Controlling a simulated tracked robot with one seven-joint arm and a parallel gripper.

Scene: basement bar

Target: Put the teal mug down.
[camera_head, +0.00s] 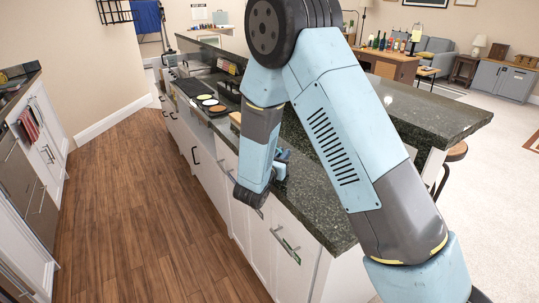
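My arm reaches over the dark green stone counter (318,205) in the head view, and its wrist hangs at the counter's front edge. A small blue-teal shape (281,162) shows just right of the wrist, over the counter top. It is too small and too covered to tell whether it is the teal mug or part of my gripper. The fingertips are hidden behind the wrist, so I cannot see whether they are open or shut. No other teal mug shows clearly.
A tray with round, coloured items (209,102) lies farther along the counter. A raised dark bar top (425,115) runs along the right. White cabinets with handles (285,245) are below the counter. Bare wooden floor (140,210) lies to the left.

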